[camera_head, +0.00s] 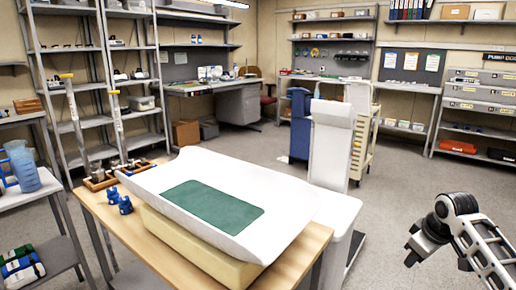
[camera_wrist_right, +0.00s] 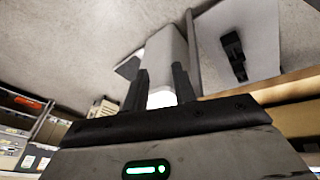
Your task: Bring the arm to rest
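My right arm comes in at the lower right of the head view, bent at a black and white joint. My right gripper (camera_head: 412,256) hangs at its left end, over the open floor to the right of the table and clear of it. In the right wrist view my right gripper (camera_wrist_right: 160,88) shows two dark fingers standing apart. Nothing is held between them; a white upright thing shows in the background behind the gap. My left arm and left gripper are not in the head view.
A wooden table (camera_head: 292,262) bears a white tray (camera_head: 290,190) with a green mat (camera_head: 212,206), and two small blue items (camera_head: 119,201). A white upright panel (camera_head: 331,145) stands behind the table. Shelves (camera_head: 478,100) line the right wall. The floor (camera_head: 410,190) around my right gripper is clear.

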